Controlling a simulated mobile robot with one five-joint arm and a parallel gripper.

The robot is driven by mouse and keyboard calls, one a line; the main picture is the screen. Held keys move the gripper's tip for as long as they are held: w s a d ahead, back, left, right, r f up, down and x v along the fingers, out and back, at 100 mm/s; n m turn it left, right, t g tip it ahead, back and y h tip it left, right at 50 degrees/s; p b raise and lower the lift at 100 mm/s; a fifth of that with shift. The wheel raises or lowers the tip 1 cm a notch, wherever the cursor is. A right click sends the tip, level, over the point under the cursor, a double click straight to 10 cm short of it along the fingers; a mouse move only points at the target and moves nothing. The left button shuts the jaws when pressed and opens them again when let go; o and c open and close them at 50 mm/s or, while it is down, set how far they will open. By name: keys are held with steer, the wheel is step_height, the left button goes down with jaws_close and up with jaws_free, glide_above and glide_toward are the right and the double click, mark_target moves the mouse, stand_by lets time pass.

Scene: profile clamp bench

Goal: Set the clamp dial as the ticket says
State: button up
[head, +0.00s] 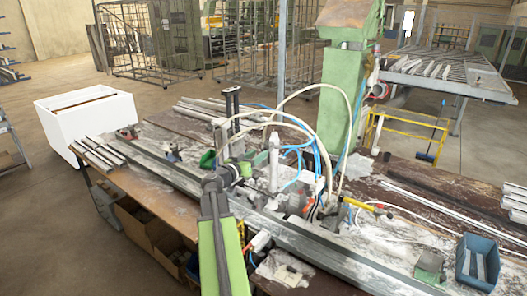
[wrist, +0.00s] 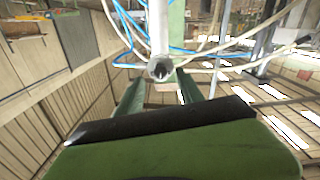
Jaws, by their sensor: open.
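My gripper (wrist: 161,90) is open in the wrist view, with a dark green finger on each side. A pale vertical post (wrist: 158,28) with a round, hollow-looking metal end (wrist: 160,69) shows beyond and between the fingers. I see no contact, and nothing is held. In the head view my green arm reaches up from the bottom to the clamp bench (head: 330,255), and its dark end (head: 212,184) is at the left of the clamp assembly. A pale upright cylinder (head: 274,162) stands there among hoses. I cannot make out a dial or its marks, nor a readable ticket.
Blue and white hoses (head: 305,130) loop over the clamp. A green column (head: 341,100) stands behind it. A blue bin (head: 478,262) is at the right, and metal profiles (head: 100,150) lie at the left. A white box (head: 85,120) stands beyond the bench's left end.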

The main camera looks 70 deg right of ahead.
mark_target(264, 149)
steer(key=x, duration=0.4)
steer(key=shift+d, duration=0.2)
